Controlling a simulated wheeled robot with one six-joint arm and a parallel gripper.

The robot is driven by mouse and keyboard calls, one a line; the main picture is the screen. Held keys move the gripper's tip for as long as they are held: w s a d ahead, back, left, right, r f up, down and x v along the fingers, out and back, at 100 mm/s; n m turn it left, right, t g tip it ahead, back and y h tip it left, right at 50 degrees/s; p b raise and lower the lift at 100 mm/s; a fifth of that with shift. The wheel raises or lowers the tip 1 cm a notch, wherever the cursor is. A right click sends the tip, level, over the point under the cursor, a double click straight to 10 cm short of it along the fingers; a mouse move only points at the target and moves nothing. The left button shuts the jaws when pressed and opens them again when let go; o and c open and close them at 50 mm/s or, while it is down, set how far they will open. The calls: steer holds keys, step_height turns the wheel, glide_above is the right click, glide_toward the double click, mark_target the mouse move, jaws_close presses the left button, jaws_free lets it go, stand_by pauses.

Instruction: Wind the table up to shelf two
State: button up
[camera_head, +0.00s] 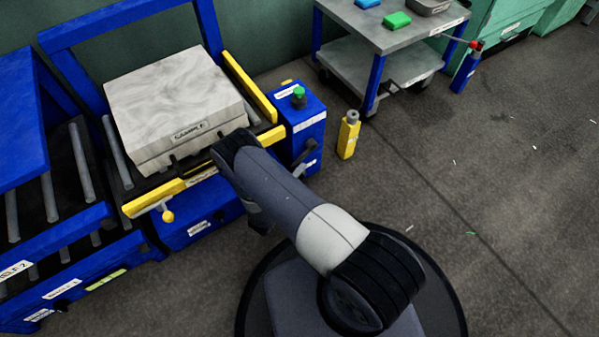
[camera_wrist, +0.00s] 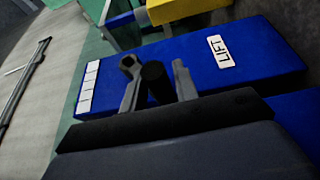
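The lift table's yellow edge rail (camera_head: 252,88) runs beside a pale slab (camera_head: 172,98) resting on the table. A blue lift box (camera_head: 306,108) with a green button stands at the table's right. In the wrist view its blue face (camera_wrist: 265,65) bears a LIFT label. A dark crank (camera_head: 306,154) shows on the box's side. In the wrist view my gripper (camera_wrist: 156,70) has its two grey fingers on either side of a black cylindrical grip (camera_wrist: 156,84). Whether both fingers press on it is unclear.
A blue roller rack (camera_head: 60,238) with a SHELF 2 label (camera_head: 15,270) stands at the left. A yellow bottle (camera_head: 348,134) stands on the floor just right of the lift box. A grey trolley (camera_head: 395,30) is behind it.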

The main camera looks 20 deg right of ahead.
jaws_close()
steer(key=shift+a+r+p, duration=0.15)
steer(key=shift+r+p, duration=0.15)
steer(key=shift+p, duration=0.1)
steer(key=r+g+y+p, duration=0.1)
steer(key=a+r+m+y+p, duration=0.1)
steer(key=p, duration=0.1)
steer(key=shift+s+r+g, duration=0.1)
steer(key=shift+r+g, duration=0.1)
steer(key=shift+g, duration=0.2)
steer(key=r+y+p, duration=0.1)
steer(key=r+g+y+p, duration=0.1)
steer(key=p, duration=0.1)
steer(key=shift+s+a+r+m, duration=0.1)
steer(key=shift+a+r+m, duration=0.2)
steer(key=shift+m, duration=0.1)
steer(key=shift+r, duration=0.1)
stand_by(0.4)
steer(key=shift+o, duration=1.5)
jaws_free()
steer(key=shift+d, duration=0.1)
